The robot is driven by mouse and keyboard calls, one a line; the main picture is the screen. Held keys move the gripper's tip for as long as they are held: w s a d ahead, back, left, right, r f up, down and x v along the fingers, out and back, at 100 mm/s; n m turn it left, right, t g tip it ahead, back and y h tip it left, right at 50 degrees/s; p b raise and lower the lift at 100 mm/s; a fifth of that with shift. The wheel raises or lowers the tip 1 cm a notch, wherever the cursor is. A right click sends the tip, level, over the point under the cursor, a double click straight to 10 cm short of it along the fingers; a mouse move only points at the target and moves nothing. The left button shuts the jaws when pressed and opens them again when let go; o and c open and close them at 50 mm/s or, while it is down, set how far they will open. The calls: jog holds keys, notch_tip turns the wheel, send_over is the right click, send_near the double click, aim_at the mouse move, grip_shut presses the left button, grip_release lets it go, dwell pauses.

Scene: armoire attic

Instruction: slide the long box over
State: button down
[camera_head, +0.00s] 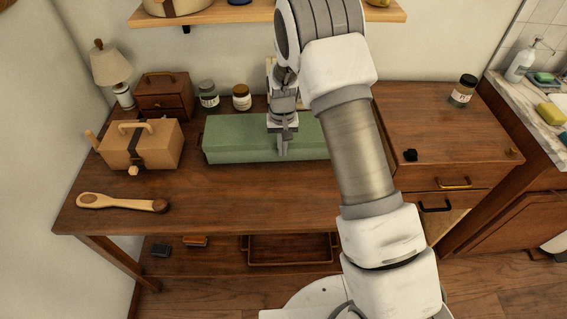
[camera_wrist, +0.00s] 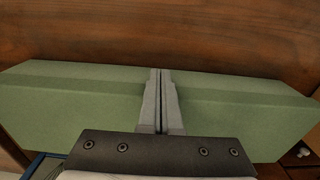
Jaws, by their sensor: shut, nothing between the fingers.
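The long box is a green, flat block (camera_head: 235,142) lying lengthwise across the desk top (camera_head: 225,185), toward its back. Its right part is hidden behind my arm in the head view. My gripper (camera_head: 283,150) points down at the box near the middle of its visible length, with its fingers shut and empty. In the wrist view the shut fingers (camera_wrist: 158,80) stand in front of the green box (camera_wrist: 75,105), which spreads to both sides. I cannot tell whether the fingertips touch it.
A tan box with a handle (camera_head: 140,148) stands left of the green box, and a wooden brush-like tool (camera_head: 120,203) lies at the front left. Jars (camera_head: 242,97), a small chest (camera_head: 164,96) and a lamp (camera_head: 111,70) stand behind. The desk front middle is clear.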

jog(key=w, duration=0.6)
jog(key=shift+w+b, duration=0.1)
jog(key=shift+b, duration=0.25)
jog(key=shift+s, duration=0.2)
